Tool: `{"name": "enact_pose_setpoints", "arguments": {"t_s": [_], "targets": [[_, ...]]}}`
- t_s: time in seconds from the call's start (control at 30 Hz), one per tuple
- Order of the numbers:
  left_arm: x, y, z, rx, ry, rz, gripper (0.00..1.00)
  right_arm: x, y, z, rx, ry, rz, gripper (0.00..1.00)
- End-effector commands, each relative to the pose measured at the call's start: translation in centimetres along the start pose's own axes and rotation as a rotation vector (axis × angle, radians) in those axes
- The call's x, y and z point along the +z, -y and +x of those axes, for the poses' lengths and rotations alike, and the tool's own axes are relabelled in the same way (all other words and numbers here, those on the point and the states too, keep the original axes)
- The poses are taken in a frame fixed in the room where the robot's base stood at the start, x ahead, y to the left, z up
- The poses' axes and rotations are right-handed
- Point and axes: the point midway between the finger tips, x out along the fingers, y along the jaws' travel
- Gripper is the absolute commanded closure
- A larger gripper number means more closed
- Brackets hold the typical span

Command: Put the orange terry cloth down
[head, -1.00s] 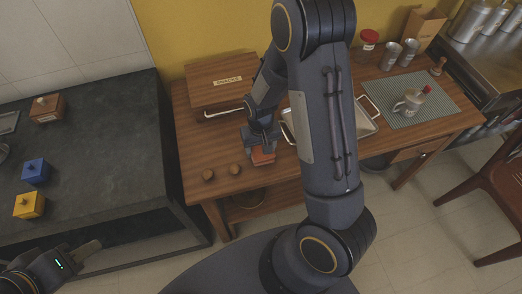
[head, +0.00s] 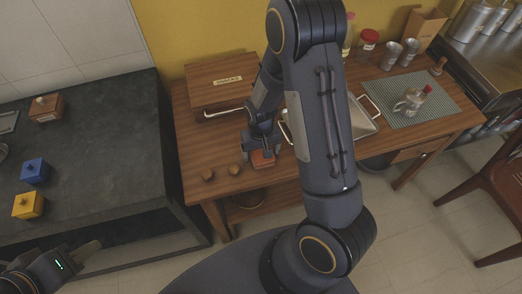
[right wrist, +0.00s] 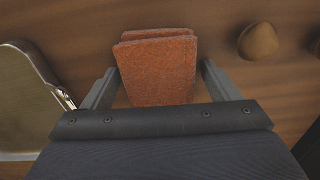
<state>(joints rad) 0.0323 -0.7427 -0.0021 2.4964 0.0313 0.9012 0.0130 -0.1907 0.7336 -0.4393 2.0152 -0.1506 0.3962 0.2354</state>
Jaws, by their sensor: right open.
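The folded orange terry cloth (head: 262,160) lies near the front edge of the wooden table, right of two small round brown things. My right gripper (head: 262,146) is directly above and around it. In the right wrist view the cloth (right wrist: 160,72) stands between the two fingers of my right gripper (right wrist: 158,66), which are open, with a narrow gap at each side. Its lower end is hidden behind the gripper body. My left gripper (head: 88,249) is at the lower left, away from the cloth; its jaw opening cannot be made out.
The two brown round things (head: 208,175) are close by; one (right wrist: 258,41) shows in the right wrist view. A wooden box (head: 222,82) stands behind. A metal tray (head: 360,120) is to the right, partly hidden by my arm. The table (head: 195,140) is bare at left.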

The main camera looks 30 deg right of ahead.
Motion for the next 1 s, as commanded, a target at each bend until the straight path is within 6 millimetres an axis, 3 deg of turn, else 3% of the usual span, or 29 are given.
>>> {"name": "enact_pose_setpoints", "arguments": {"t_s": [0.17, 0.5, 0.77, 0.87, 1.0], "targets": [[-0.2, -0.2, -0.4, 0.0, 0.0, 0.0, 0.66, -0.1, 0.1, -2.3, -0.002, -0.005, -0.001, 0.18], [-0.4, -0.4, -0.9, 0.0, 0.0, 0.0, 0.66, -0.1, 0.0, -9.5, -0.002, -0.005, -0.001, 0.18], [-0.5, -0.5, -1.1, 0.0, 0.0, 0.0, 0.66, 0.1, 0.0, -12.3, -0.008, -0.003, 0.002, 0.18], [-0.5, -0.5, -1.1, 0.0, 0.0, 0.0, 0.66, 0.9, 0.0, -13.8, -0.056, -0.013, 0.011, 0.18], [-0.5, -0.5, -1.1, 0.0, 0.0, 0.0, 0.66, 3.7, 0.0, -17.6, -0.196, -0.061, 0.021, 0.18]]}}
